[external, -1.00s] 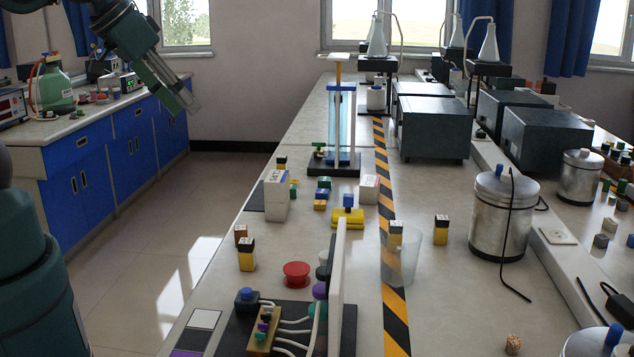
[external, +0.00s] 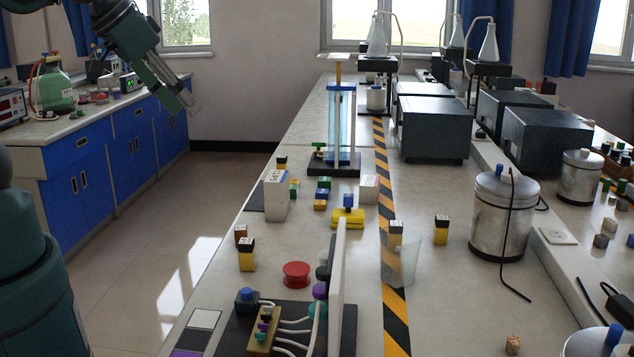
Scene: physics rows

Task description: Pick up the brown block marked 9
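A small brown block (external: 240,232) stands near the left edge of the long bench, just behind a yellow and black block (external: 246,255). Another brown, speckled block (external: 513,344) lies at the front right of the bench. The marks on both are too small to read, so I cannot tell which one bears a 9. My gripper (external: 191,106) hangs at the upper left, above the floor between the benches, well apart from both blocks. Whether its fingers are open or shut is unclear, and I see nothing held.
A white upright panel (external: 338,290), a red disc (external: 297,274) and a dark board with tubes crowd the front. A clear beaker (external: 403,262) stands by the striped tape. A white box (external: 276,195) is farther back. A metal canister (external: 503,218) stands right.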

